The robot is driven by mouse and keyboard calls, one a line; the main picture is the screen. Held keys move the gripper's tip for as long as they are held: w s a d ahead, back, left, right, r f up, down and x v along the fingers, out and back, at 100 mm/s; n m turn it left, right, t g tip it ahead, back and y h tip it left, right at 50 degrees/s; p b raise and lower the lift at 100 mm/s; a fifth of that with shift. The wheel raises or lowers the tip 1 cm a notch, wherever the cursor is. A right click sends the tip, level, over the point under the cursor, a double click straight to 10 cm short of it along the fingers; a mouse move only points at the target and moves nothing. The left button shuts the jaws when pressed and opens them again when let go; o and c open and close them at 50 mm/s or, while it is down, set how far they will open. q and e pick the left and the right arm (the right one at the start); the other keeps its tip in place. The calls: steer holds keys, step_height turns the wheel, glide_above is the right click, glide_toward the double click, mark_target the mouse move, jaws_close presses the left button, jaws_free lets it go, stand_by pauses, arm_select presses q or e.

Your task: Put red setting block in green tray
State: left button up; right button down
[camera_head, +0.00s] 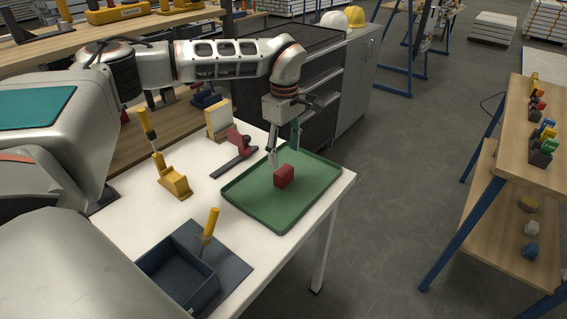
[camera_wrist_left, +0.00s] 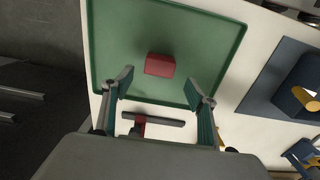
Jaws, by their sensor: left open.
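The red setting block (camera_head: 284,175) sits on the floor of the green tray (camera_head: 259,212), near the tray's middle. In the left wrist view the block (camera_wrist_left: 160,65) lies ahead of my fingertips, inside the tray (camera_wrist_left: 205,30). My left gripper (camera_head: 283,157) is above the tray, just behind the block in the head view. In the left wrist view its two fingers (camera_wrist_left: 162,88) are spread wide with nothing between them. The fingers and the block appear apart. My right gripper does not show.
On the white table (camera_head: 141,196) are a yellow-handled tool (camera_head: 174,181), a red and black clamp (camera_head: 233,152) and a dark blue bin (camera_head: 179,275) with a yellow handle beside it. A wooden shelf (camera_head: 520,135) stands at the right. Open floor lies between table and shelf.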

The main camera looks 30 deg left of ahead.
mark_target(284, 170)
arm_select(q)
steer(key=shift+r, duration=2.35)
